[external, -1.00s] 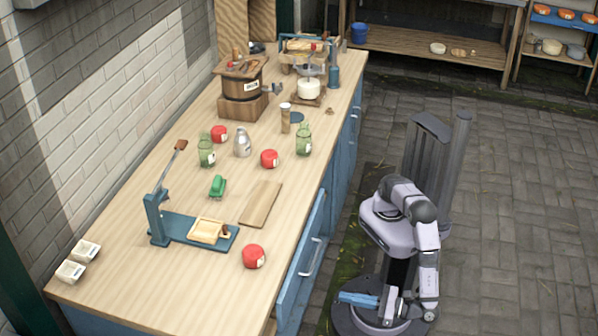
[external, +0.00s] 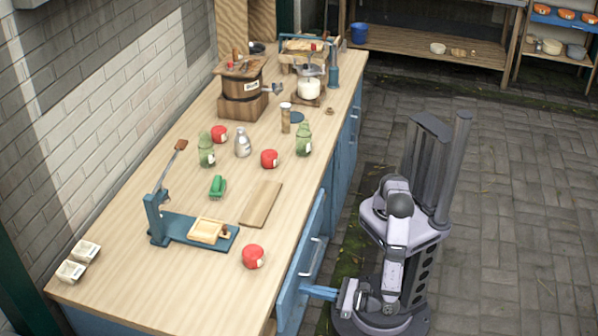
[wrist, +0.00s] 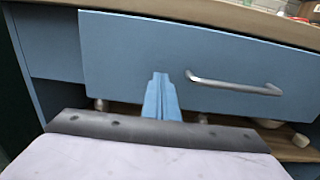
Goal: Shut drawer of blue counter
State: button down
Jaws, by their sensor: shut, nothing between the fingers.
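The blue drawer front (external: 299,278) stands out from the long side of the blue counter (external: 343,160), so the drawer is partly open. The drawer front also fills the middle of the wrist view (wrist: 135,52), with its metal handle (wrist: 235,86) right of centre. My gripper (external: 312,291) is shut and empty, its blue fingers pointing at the drawer front near its lower part. In the wrist view the fingers (wrist: 161,82) lie just left of the handle. I cannot tell whether the fingertips touch the front.
Below the drawer, an open wooden shelf (wrist: 290,150) holds a pale bowl (wrist: 301,140). The wooden countertop (external: 180,280) carries a red jar (external: 253,256), a cutting board (external: 261,203) and several other items. The paved floor (external: 520,220) to the right is clear.

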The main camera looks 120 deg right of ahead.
aim_at(295, 287)
jog(key=shift+w+d, duration=0.45)
jog(key=shift+p+x, duration=0.4)
jog(key=shift+x, duration=1.8)
jog(key=shift+r, duration=0.15)
jog(key=v, duration=1.4)
jog(key=shift+s+a, duration=0.2)
